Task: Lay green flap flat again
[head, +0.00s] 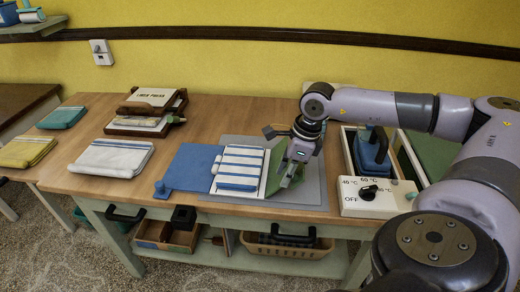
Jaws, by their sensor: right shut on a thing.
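The green flap (276,173) is at the right side of a folding board on a grey mat (312,192). It looks raised and tilted, and my gripper hides much of it. A white cloth with blue stripes (240,165) lies on the middle of the board. The blue flap (188,168) lies flat at the left, with a small blue knob at its front corner. My right gripper (290,179) reaches down from the right and is shut on the green flap. My left gripper is out of view.
A control box with a dial (368,191) and a blue iron-like thing (372,150) stand to the right, near my arm. A linen press (146,112) and a folded white towel (112,157) lie to the left. Baskets sit on the shelf below.

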